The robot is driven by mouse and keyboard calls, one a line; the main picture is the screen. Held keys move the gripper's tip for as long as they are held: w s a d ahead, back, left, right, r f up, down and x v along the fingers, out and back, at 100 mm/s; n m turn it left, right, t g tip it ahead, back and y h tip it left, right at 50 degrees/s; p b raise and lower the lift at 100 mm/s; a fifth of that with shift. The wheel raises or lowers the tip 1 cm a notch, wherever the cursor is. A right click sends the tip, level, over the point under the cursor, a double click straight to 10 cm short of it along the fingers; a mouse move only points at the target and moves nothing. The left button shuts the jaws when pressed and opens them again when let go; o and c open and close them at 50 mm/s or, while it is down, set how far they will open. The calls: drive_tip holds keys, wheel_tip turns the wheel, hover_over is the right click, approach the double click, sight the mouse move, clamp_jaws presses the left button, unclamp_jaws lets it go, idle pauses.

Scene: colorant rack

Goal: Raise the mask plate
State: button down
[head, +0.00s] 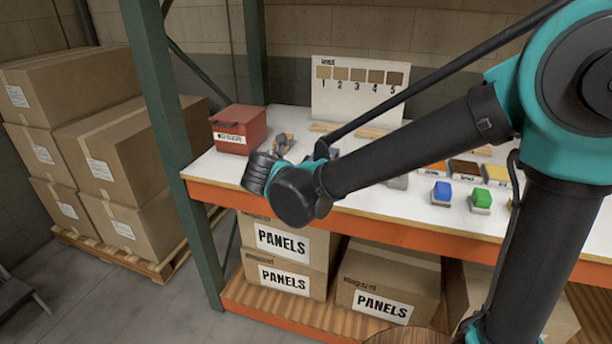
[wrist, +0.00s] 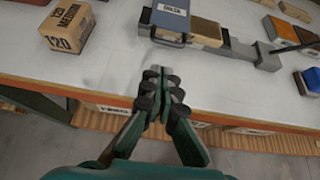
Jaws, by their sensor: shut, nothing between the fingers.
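A blue-grey plate (wrist: 170,18) with a white label, which looks like the mask plate, lies at the top of the wrist view. It rests on a grey fixture (wrist: 245,52), beside a tan panel (wrist: 205,30). My gripper (wrist: 164,78) is shut and empty in front of the fixture, near the shelf's front edge and apart from the plate. In the head view my gripper (head: 281,146) is over the left part of the shelf.
A tan "120 medium" block (wrist: 68,28) stands left of the fixture. A red box (head: 239,128) is at the shelf's left, near a green post (head: 168,130). Blue (head: 442,192) and green (head: 481,199) blocks and colour trays (head: 465,170) are at right. White shelf top (wrist: 110,68) is bare before the fixture.

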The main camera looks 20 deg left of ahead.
drive_tip(key=x, duration=0.9)
drive_tip(key=shift+w+f, duration=0.15)
drive_tip(key=shift+w, duration=0.05)
